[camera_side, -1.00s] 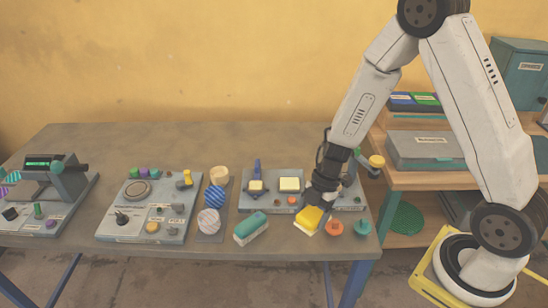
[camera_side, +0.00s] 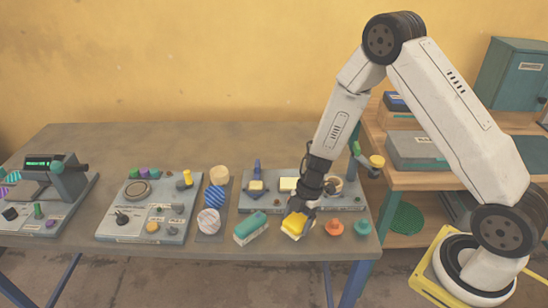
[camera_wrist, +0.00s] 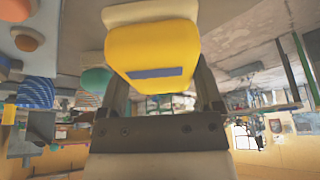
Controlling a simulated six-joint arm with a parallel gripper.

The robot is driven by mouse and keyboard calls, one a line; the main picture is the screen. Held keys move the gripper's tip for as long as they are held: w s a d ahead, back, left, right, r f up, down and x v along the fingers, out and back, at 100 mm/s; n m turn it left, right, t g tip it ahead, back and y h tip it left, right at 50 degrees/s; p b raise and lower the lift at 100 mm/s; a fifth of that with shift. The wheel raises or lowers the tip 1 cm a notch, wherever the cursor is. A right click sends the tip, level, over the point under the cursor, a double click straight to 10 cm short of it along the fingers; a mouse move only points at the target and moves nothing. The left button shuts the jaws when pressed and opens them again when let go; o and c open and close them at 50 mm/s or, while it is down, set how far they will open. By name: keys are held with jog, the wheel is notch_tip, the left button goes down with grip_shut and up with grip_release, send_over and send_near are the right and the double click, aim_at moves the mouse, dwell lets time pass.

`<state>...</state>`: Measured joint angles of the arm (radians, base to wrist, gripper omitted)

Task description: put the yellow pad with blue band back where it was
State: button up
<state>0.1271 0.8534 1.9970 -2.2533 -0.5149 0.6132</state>
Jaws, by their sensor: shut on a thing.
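The yellow pad (camera_side: 295,226) is in my gripper (camera_side: 297,214) near the front edge of the table, just right of a teal block (camera_side: 250,228). In the wrist view the yellow pad (camera_wrist: 152,50) sits between the two fingers of my gripper (camera_wrist: 160,92), with a blue-grey band across its near face and a pale base behind it. My gripper is shut on it. I cannot tell whether its underside touches the table.
An orange round piece (camera_side: 334,227) and a teal round piece (camera_side: 361,227) stand to the right. A grey panel (camera_side: 330,203) with pads and knobs lies behind. Striped round pieces (camera_side: 209,221) stand left of the teal block. Bare table lies behind the panels.

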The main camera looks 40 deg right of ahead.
jog(key=shift+f, duration=1.3)
jog(key=shift+f, duration=0.15)
jog(key=o, duration=0.9)
jog(key=shift+c, duration=0.2)
jog(key=shift+v, duration=6.2)
jog(key=shift+a, duration=0.1)
